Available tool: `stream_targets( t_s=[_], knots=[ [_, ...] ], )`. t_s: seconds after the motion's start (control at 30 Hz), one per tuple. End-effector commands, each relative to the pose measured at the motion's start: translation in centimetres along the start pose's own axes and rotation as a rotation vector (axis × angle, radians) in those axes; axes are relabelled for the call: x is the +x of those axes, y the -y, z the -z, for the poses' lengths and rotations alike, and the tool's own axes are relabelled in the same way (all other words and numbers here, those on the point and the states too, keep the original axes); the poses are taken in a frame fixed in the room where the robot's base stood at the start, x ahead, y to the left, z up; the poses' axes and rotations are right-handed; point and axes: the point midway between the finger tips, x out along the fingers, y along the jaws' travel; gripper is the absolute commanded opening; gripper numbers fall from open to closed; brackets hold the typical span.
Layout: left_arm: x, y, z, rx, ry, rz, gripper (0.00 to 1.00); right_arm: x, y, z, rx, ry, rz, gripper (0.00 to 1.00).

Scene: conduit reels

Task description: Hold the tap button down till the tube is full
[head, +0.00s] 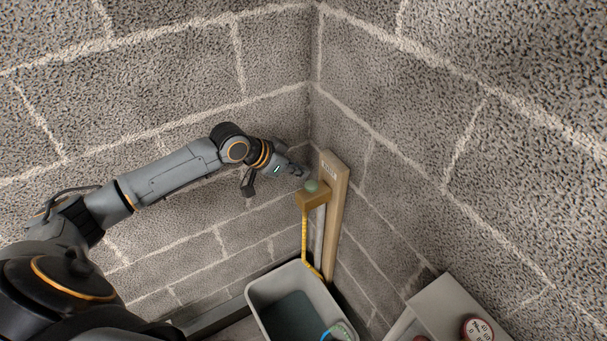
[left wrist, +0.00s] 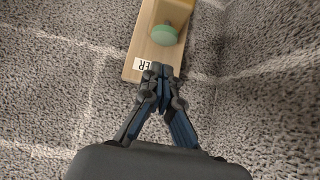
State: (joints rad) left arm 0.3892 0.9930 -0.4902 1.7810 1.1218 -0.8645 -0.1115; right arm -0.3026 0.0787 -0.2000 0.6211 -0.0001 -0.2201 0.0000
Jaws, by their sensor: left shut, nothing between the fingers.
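The green round tap button (head: 311,186) sits on top of a tan block (head: 309,199) on an upright wooden board (head: 337,190) in the wall corner. In the left wrist view the button (left wrist: 163,35) shows just beyond my fingertips. A clear tube (head: 319,232) runs down along the board; I cannot tell its fill level. My left gripper (head: 303,172) is shut and empty, just above and left of the button, apart from it. In the left wrist view its closed fingertips (left wrist: 158,72) overlap the board's label. My right gripper is not in view.
A grey bin (head: 262,308) with dark contents stands below the board. A yellow strip (head: 304,235) hangs from the block towards it. A grey cabinet (head: 446,308) with a red-rimmed dial (head: 478,329) is at lower right. Block walls close in on both sides.

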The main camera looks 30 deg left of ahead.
Motion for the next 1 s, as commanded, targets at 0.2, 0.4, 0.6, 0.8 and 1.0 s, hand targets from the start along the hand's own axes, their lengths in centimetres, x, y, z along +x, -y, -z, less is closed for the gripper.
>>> stream_targets(
  t_s=[0.2,0.4,0.6,0.8,1.0],
  knots=[
    [-4.1,0.1,-0.5,0.004,0.002,0.002,0.0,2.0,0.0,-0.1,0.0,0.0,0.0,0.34],
    [-6.7,0.0,-0.3,0.002,0.0,0.001,0.0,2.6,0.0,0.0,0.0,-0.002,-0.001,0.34],
    [-7.6,-0.1,-0.1,0.001,-0.002,-0.001,0.0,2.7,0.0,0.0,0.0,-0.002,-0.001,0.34],
    [-7.6,-0.1,0.0,0.001,-0.003,-0.002,0.0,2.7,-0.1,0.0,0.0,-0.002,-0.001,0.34],
    [-7.6,-0.1,0.0,0.001,-0.003,-0.001,0.0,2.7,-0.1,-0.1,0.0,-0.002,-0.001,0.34]
  ],
)
